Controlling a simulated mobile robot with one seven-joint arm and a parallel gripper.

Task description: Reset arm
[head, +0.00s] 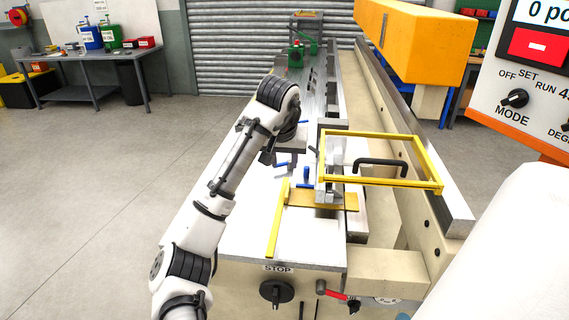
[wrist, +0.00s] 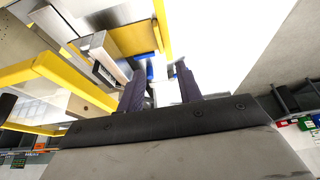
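My white arm (head: 232,170) rises from the lower left and bends at the top over the machine bed. My gripper (head: 268,157) hangs as a small dark shape beyond the forearm, partly hidden, left of the yellow guard frame (head: 436,165). In the wrist view, the two dark fingers of my gripper (wrist: 161,74) stand apart with a gap between them. No held thing shows in the gap; a blue handle and yellow parts lie beyond it.
The machine bed (head: 245,238) carries a yellow plate (head: 300,197), a yellow bar (head: 277,225) and blue handles (head: 306,176). The open guard frame juts out close to my gripper's right. An orange housing (head: 415,42) overhangs at upper right. Floor (head: 80,190) at left is clear.

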